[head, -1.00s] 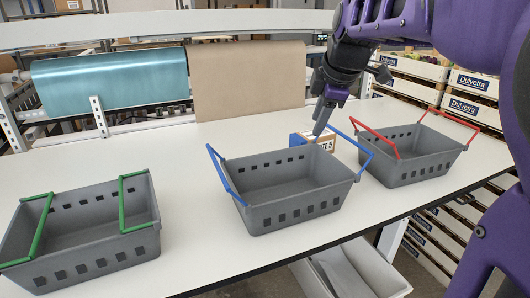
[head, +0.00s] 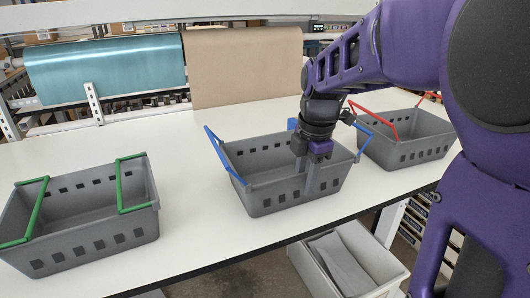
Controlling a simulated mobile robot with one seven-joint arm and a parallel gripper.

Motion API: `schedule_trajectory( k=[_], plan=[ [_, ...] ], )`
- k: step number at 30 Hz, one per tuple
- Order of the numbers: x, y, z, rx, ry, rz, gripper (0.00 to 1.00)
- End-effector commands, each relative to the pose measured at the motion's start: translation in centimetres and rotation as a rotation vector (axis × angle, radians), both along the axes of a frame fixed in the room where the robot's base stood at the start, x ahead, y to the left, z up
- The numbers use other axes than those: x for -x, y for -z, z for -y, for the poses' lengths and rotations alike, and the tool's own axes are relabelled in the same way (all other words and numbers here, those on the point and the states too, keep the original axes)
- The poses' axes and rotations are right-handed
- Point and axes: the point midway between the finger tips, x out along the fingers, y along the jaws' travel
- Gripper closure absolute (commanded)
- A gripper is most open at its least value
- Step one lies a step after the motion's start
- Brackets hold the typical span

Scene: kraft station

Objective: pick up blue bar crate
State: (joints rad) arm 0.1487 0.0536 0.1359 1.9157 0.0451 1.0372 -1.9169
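The blue bar crate (head: 268,198) is a grey slotted crate with two blue bar handles, standing in the middle of the white table. Its left bar (head: 224,156) shows clear, and its right bar (head: 368,128) shows partly beside my wrist. My gripper (head: 305,186) points down at the crate's front wall. Its two grey fingers look apart, so it seems open. One finger overlaps the front wall in the picture and the other shows just behind the rim. I cannot tell whether they touch the wall. My wrist hides part of the crate's back right.
A grey crate with green bars (head: 95,240) stands to the left, and one with red bars (head: 410,152) to the right. A white bin (head: 350,262) is below the table's front edge. The table (head: 190,205) is clear between the green and blue crates.

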Motion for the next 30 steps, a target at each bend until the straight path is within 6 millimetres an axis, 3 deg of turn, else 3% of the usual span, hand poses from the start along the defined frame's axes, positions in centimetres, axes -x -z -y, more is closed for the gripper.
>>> schedule_trajectory(
  k=[5,15,23,26,30],
  plan=[
    [-0.2,1.1,-0.1,0.0,0.0,-0.001,0.61],
    [-1.4,5.5,-0.2,0.0,-0.001,-0.001,0.61],
    [-1.4,5.7,-0.2,0.001,-0.001,0.001,0.61],
    [-1.4,5.7,-0.2,0.0,0.0,0.001,0.74],
    [-1.4,5.7,-0.2,0.0,0.0,0.001,0.99]
  ],
)
